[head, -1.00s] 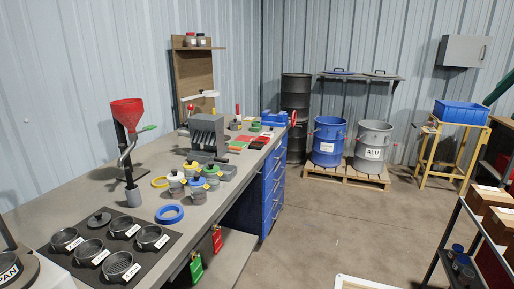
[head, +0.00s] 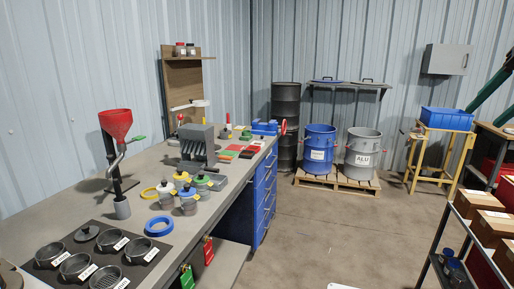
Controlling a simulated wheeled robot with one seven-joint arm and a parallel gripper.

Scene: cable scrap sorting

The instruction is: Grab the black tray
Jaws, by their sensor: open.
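Several small flat pieces or trays lie on the far part of the bench, among them a green one (head: 222,155) and a red one (head: 233,148). They are too small to tell clearly whether a black tray is among them. A flat black mat or board (head: 66,238) lies on the near left of the bench, with several round dark dishes on it. My gripper is not in view.
A long grey bench (head: 45,215) runs along the left wall. A blue drum (head: 319,146) and a grey ALU drum (head: 361,150) stand on a pallet. A shelf with boxes (head: 479,206) is at right. The middle floor is open.

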